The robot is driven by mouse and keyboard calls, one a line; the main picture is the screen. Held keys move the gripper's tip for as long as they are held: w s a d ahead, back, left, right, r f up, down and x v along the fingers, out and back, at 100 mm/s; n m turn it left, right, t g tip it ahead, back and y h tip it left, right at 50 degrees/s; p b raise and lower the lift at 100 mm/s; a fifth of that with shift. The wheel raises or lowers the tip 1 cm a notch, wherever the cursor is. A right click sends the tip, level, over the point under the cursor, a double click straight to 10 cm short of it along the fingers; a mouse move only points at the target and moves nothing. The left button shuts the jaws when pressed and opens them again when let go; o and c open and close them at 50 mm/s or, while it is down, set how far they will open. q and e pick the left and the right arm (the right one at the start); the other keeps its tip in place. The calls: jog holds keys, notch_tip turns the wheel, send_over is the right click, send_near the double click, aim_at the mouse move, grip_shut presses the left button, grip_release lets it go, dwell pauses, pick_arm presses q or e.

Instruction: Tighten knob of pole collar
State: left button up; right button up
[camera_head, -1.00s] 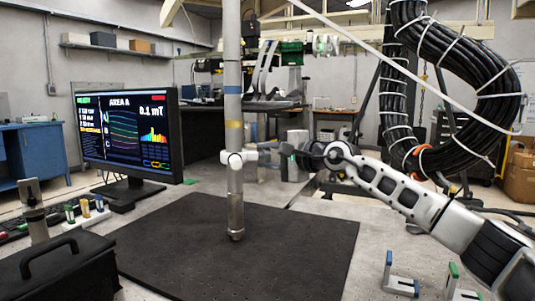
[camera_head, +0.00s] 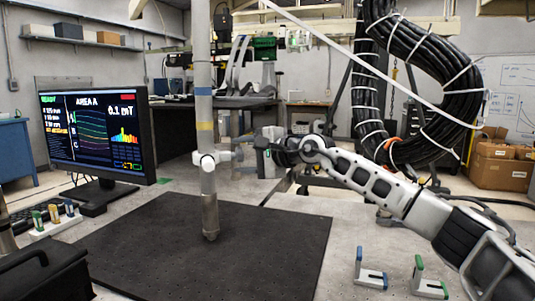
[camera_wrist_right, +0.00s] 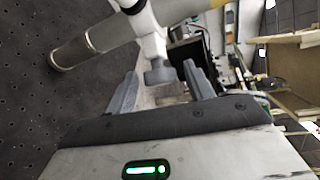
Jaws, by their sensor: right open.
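The pole (camera_head: 204,110) stands upright on the black mat (camera_head: 270,240). Its white collar (camera_head: 206,161) sits around it at mid-height, with a short stem pointing right toward my right gripper (camera_head: 254,152). In the right wrist view, the grey knob (camera_wrist_right: 158,73) sits at the end of the white stem. My right gripper (camera_wrist_right: 161,86) is open there, with one finger on each side of the knob and gaps visible between. The pole's lower end (camera_wrist_right: 85,47) shows at upper left in that view. My left gripper is not in view.
A monitor (camera_head: 95,135) stands left of the pole. A black case (camera_head: 45,274) is at the near left. Two small brackets (camera_head: 370,272) (camera_head: 429,282) stand at the near right. A thick black cable coil (camera_head: 450,105) hangs behind my right arm. The mat around the pole is clear.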

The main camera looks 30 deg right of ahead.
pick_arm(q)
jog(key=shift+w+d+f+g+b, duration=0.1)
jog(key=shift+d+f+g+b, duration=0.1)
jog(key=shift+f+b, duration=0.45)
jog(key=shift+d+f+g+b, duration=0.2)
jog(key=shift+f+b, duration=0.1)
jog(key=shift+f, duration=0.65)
pick_arm(e)
jog(key=v, duration=1.5)
jog(key=shift+a, duration=0.1)
